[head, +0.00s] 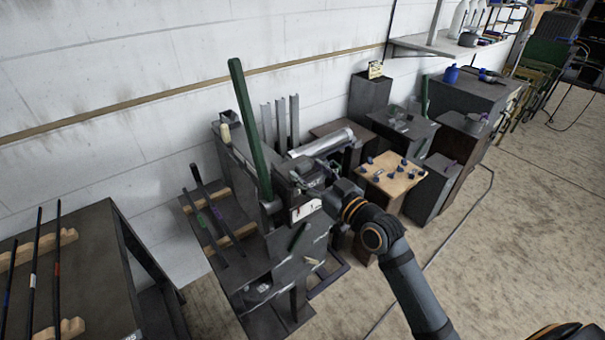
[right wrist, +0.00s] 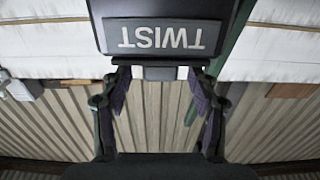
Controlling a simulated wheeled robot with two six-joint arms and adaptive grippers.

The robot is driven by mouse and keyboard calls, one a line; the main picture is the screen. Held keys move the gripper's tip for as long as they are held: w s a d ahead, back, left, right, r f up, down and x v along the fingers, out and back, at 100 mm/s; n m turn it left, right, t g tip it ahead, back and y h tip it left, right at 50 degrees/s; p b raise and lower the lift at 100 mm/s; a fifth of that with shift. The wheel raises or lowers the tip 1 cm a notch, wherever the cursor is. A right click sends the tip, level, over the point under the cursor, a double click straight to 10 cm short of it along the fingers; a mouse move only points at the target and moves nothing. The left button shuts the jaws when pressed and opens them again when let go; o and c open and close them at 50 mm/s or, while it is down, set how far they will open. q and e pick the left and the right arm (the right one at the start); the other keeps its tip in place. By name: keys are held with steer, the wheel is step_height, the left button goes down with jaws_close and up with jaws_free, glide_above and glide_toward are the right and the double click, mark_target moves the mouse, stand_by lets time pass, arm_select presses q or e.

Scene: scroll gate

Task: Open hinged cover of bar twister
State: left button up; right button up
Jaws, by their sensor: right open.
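The bar twister (head: 300,255) is a dark machine in the middle of the head view, with a long green lever (head: 250,130) leaning up from it. In the right wrist view its dark cover (right wrist: 108,38) carries a grey plate reading TWIST (right wrist: 165,37), upside down. A small grey tab (right wrist: 160,73) sticks out from the cover's edge, between my right fingertips (right wrist: 160,88). The fingers are open, one on each side of the tab, apart from it. In the head view my right gripper (head: 318,180) is at the machine's top, partly hiding the cover. My left gripper is not in view.
A table (head: 95,265) with bars on wooden racks stands at the left. Dark bars lie on a bench (head: 205,220) beside the machine. Cabinets and a wooden board (head: 392,172) with small parts stand behind my right arm.

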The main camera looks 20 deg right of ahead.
mark_target(298, 165)
steer(key=shift+x, duration=1.45)
steer(key=shift+r, duration=0.1)
jaws_close()
